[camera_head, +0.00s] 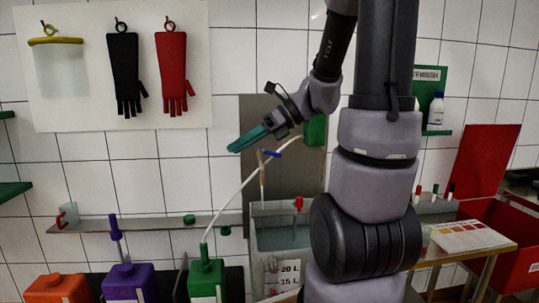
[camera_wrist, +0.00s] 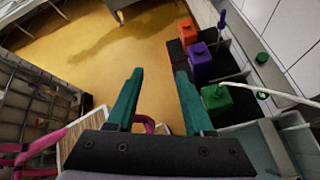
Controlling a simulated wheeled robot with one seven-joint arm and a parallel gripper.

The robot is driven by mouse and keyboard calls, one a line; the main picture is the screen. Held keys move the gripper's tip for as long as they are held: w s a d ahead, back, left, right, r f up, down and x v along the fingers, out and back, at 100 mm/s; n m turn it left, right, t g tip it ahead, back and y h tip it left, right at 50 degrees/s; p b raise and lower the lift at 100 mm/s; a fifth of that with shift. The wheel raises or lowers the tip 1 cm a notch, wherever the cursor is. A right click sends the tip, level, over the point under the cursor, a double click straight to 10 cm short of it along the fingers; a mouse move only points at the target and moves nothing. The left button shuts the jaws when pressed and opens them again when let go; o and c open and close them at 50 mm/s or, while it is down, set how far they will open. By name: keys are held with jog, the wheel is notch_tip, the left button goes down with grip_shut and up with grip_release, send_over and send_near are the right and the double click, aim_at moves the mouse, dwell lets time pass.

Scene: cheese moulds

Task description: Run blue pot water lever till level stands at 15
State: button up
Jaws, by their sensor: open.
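A blue lever (camera_head: 272,153) sits on top of a thin upright tap pipe (camera_head: 262,178) above a grey pot (camera_head: 280,238) in the head view. The pot's front carries a scale label (camera_head: 285,277) with 20 L and 15 L marks. I cannot make out the water level; my arm covers the pot's right part. My gripper (camera_head: 250,139) is open and empty, up and left of the blue lever, its teal fingers pointing left.
A red-handled valve (camera_head: 298,203) stands at the pot's back rim. Green (camera_head: 206,275), purple (camera_head: 130,281) and orange (camera_head: 58,289) canisters stand to the left, and a white hose (camera_head: 232,197) rises from the green one. A red crate (camera_head: 505,235) stands at right.

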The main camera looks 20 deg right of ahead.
jog(key=w+d+f+m+t+y, duration=0.2)
jog(key=w+d+m+t, duration=0.2)
jog(key=w+m, duration=0.4)
jog(key=m+t+h, duration=0.7)
jog(key=m+t, duration=0.3)
jog(key=m, duration=1.3)
send_near(270, 152)
jog(key=d, duration=0.1)
jog(key=shift+n, duration=0.3)
jog(key=x, duration=1.1)
jog(key=shift+a+f, duration=0.1)
jog(key=shift+f, duration=0.2)
grip_shut()
jog(key=shift+w, duration=0.1)
jog(key=shift+r, duration=0.1)
